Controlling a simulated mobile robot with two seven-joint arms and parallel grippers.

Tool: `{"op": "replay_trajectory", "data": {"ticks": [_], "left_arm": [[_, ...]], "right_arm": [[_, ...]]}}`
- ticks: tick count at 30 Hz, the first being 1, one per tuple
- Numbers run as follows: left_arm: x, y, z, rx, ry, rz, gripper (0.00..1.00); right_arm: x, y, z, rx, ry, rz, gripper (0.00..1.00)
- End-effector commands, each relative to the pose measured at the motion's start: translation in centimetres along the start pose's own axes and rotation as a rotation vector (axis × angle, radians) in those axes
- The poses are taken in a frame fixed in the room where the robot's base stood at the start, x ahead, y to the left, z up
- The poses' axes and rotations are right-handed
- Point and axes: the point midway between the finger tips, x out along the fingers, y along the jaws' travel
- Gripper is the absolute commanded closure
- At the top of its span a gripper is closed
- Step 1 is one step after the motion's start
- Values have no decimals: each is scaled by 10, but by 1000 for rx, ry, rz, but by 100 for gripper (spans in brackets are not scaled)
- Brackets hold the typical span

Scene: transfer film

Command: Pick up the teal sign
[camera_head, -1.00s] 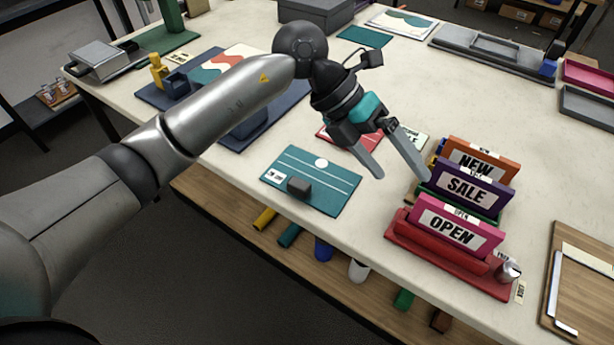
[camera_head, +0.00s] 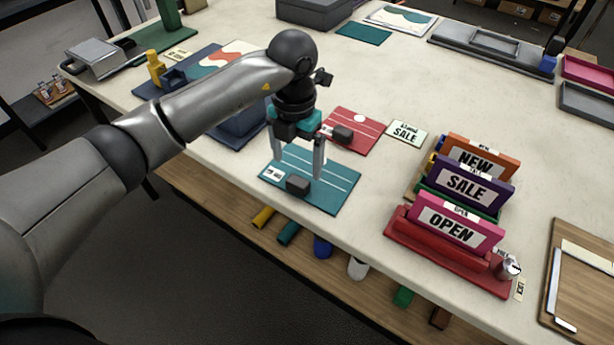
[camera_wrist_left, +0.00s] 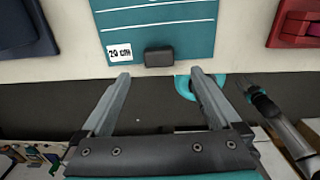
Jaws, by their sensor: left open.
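The teal sign (camera_head: 333,192) lies flat near the table's front edge, with white lines, a small white label and a dark block (camera_head: 298,185) on it. In the left wrist view the teal sign (camera_wrist_left: 190,35) is at the top, and its dark block sits just beyond the fingertips. My left gripper (camera_head: 299,170) points down over the sign, open and empty, with the block outside its fingers; its exact height is hard to judge. In the left wrist view the gripper (camera_wrist_left: 161,80) shows two spread fingers.
A red sign (camera_head: 365,125) with a dark block lies just behind. A dark blue board (camera_head: 168,92) lies to the left. The table (camera_head: 365,225) is bare between teal sign and rack.

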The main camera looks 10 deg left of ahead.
Motion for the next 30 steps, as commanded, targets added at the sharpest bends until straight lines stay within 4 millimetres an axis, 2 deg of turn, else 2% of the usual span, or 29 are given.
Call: {"op": "replay_trajectory", "data": {"ticks": [7,15,24,30], "left_arm": [[19,0,0,0,3,-1,3],[57,1,1,0,2,-2,3],[61,2,2,1,-1,0,3],[61,2,2,1,-1,0,25]], "right_arm": [[0,0,1,-1,-1,0,50],[1,0,1,-1,-1,0,50],[1,1,2,-2,-2,1,50],[1,2,2,-2,-2,2,50]]}}
